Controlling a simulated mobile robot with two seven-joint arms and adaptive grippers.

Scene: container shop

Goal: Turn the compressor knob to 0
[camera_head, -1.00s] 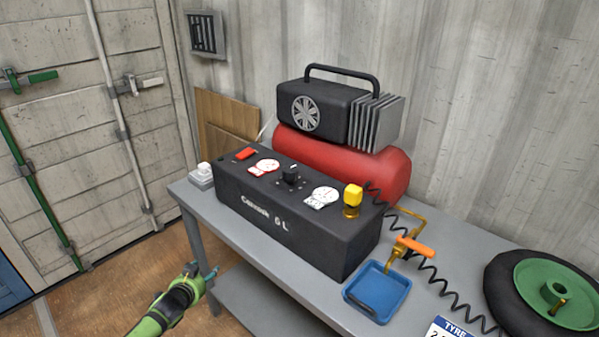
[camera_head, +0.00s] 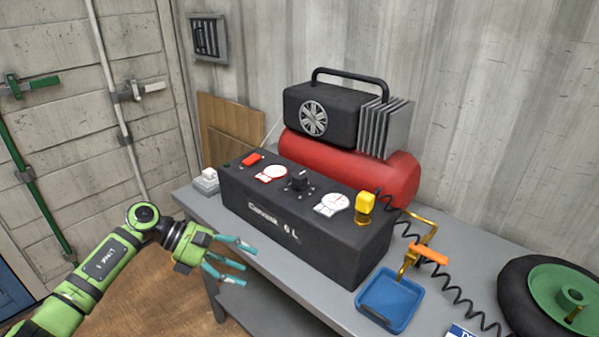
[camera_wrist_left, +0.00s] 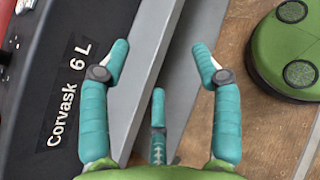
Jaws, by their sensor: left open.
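The compressor's black control box (camera_head: 290,212) stands on the grey table, with a red tank (camera_head: 350,170) behind it. The black compressor knob (camera_head: 299,180) sits on the box's top between two white gauges. My left gripper (camera_head: 240,262) is open and empty, in front of the box's left part and the table's front edge. Its teal fingers are spread apart. In the left wrist view, my left gripper (camera_wrist_left: 160,75) hangs beside the box front (camera_wrist_left: 65,80) labelled "Corvask 6 L"; the knob is not visible there. My right gripper is not in view.
A red switch (camera_head: 251,159) and a yellow knob (camera_head: 365,202) are also on the box. A blue tray (camera_head: 390,300), an orange-handled brass valve (camera_head: 428,254), a coiled black hose and a green-hubbed wheel (camera_head: 562,296) occupy the table's right side.

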